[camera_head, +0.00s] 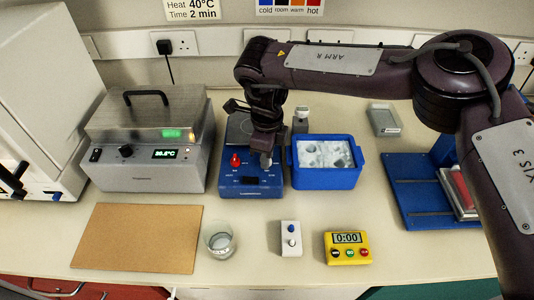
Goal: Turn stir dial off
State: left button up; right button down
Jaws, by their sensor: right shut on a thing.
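The blue stirrer hotplate (252,184) stands at the middle of the bench, with a dark round plate at its back and two dials on its front. The red dial (235,160) is on the left of its panel and stands clear. My right gripper (266,158) comes down from above onto the right side of the panel. It is shut on the right-hand dial, which the fingers largely hide. How far that dial is turned cannot be made out. My left gripper is not in view.
A grey heater box (155,170) with a lit display stands left. A blue ice tub (328,178) sits close on the right. A beaker (220,240), a small white two-button box (291,239) and a yellow timer (347,247) stand in front. A brown mat (138,238) lies front left.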

jog(key=shift+w+r+n, duration=0.1)
jog(key=shift+r+n, duration=0.05)
jog(key=shift+n, duration=1.35)
jog(key=c, duration=1.2)
grip_release()
notch_tip(320, 180, up, 8)
jog(key=shift+f+b, duration=0.15)
jog(key=shift+b, duration=0.7)
